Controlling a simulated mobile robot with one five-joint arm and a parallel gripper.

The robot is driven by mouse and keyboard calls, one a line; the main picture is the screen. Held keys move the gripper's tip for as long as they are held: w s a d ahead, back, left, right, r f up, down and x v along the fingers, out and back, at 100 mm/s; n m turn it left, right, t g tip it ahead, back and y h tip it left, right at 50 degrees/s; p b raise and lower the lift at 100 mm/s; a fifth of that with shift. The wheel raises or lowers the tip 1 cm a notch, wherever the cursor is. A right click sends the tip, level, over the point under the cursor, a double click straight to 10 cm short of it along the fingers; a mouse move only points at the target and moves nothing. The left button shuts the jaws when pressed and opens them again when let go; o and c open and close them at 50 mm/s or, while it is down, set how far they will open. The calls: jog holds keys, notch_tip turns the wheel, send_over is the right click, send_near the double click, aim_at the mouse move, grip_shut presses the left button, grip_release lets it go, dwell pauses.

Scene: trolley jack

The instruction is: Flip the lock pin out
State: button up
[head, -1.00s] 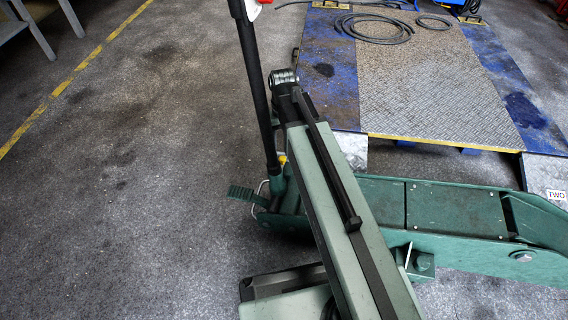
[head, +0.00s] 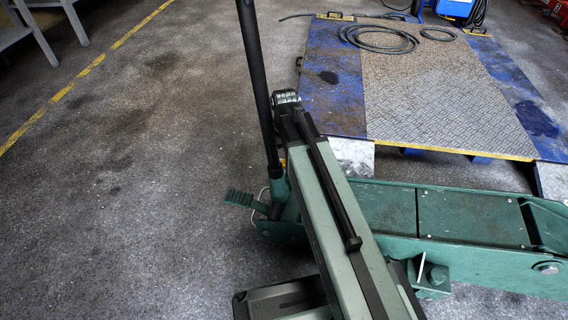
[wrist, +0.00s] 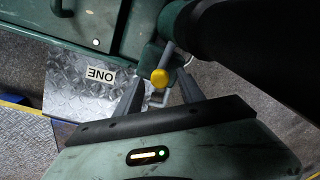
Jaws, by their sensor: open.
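The lock pin (wrist: 168,51) is a grey rod with a yellow round knob (wrist: 160,77), by the foot of the jack's handle. My gripper (wrist: 159,75) is open in the wrist view, with one grey finger on each side of the knob. Whether either finger touches it I cannot tell. The green trolley jack (head: 470,214) lies across the right of the head view, its black handle (head: 256,80) standing nearly upright. In the head view a small bit of yellow shows beside my arm at the handle's foot. My arm hides the gripper there.
A green foot pedal (head: 242,199) sticks out left of the handle's foot. A blue and metal platform (head: 440,100) with coiled black hoses (head: 375,38) lies behind the jack.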

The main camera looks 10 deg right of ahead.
grip_shut()
dwell(1.4)
